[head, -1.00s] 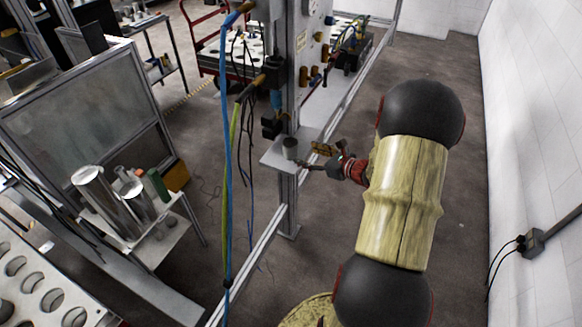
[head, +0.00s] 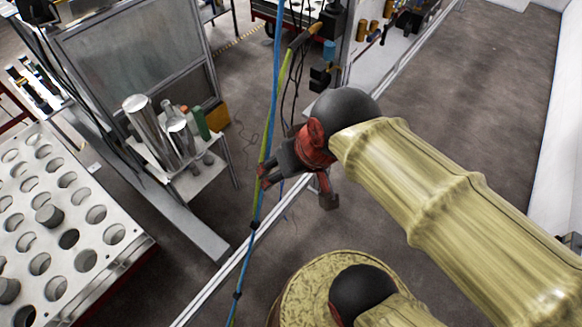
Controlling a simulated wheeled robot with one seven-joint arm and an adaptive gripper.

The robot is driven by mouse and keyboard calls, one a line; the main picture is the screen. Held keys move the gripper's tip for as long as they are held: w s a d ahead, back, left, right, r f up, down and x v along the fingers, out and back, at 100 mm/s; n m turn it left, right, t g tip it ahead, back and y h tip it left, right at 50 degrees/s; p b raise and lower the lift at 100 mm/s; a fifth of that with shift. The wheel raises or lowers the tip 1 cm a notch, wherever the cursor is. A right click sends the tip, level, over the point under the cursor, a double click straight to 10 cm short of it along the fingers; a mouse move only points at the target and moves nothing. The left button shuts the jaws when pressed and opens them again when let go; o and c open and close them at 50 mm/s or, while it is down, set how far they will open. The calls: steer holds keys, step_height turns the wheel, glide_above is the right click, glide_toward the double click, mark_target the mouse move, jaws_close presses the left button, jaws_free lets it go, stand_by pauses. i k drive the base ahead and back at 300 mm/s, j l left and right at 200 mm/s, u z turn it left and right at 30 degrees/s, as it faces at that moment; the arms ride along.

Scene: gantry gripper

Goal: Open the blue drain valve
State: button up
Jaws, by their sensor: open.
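My gripper (head: 264,177) is left of centre in the head view, with its dark fingers pointing left. It is open, and its fingertips overlap the blue hose (head: 273,100) and the yellow-green hose (head: 268,140) in the picture. I cannot tell whether they touch or go around the hoses. A small blue fitting (head: 329,50) sits above my gripper on the gantry, near the hoses. I cannot tell whether it is the blue drain valve; no blue valve handle is clearly seen. My black wrist joint and yellow arm cover part of the gantry.
A small side table (head: 200,178) with metal cylinders and bottles stands left of my gripper. A white rack with round holes (head: 100,258) fills the lower left. A gantry rail (head: 250,248) runs diagonally below my gripper. Brass fittings (head: 362,30) line the panel above. Floor is clear at right.

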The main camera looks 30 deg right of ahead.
mark_target(377, 32)
steer(key=z, duration=1.35)
